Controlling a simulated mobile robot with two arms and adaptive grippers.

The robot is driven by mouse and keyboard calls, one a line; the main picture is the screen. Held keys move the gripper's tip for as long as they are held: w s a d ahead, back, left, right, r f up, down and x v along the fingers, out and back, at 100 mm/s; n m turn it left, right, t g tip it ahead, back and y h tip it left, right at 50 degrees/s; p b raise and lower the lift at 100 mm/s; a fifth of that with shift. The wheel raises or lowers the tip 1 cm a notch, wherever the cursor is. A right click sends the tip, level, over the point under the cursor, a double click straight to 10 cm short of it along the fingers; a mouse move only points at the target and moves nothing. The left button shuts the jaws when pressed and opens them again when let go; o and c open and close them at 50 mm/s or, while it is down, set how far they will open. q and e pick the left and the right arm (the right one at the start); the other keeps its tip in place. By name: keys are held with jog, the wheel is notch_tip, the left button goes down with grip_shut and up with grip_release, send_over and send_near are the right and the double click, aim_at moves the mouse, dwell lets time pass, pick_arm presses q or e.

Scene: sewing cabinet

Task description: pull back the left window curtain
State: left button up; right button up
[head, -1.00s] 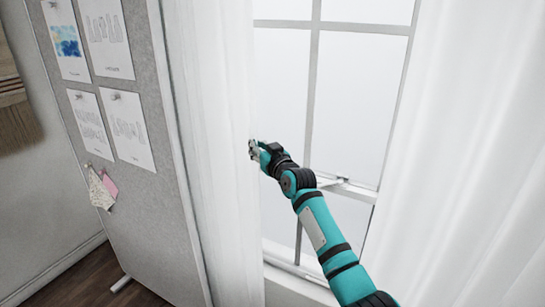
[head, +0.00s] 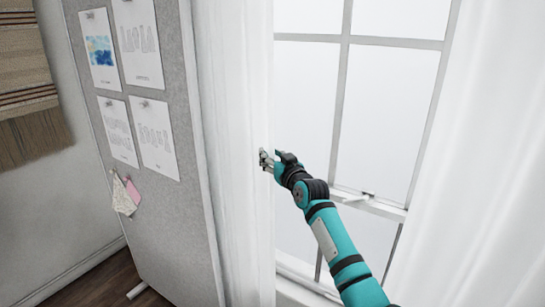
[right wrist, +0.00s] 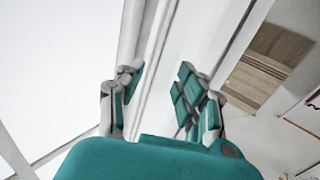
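The left curtain (head: 235,110) is white and hangs in a narrow vertical band between the pinboard and the window panes. My right gripper (head: 265,160) is at the curtain's right edge, about mid-height, in the head view. In the right wrist view, the two teal fingers of my right gripper (right wrist: 158,95) stand apart. The white curtain edge (right wrist: 150,65) runs between them, and I see no clear closing on the cloth. My left gripper is out of view.
The window (head: 385,110) has grey bars and a sill bar behind my right arm. The right curtain (head: 490,170) hangs at the far right. A grey pinboard (head: 165,225) with pinned papers stands close left of the left curtain. A woven hanging (head: 25,80) is on the left wall.

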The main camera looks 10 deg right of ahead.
jog(key=shift+d, duration=0.2)
jog(key=v, duration=1.2)
jog(key=shift+r, duration=0.1)
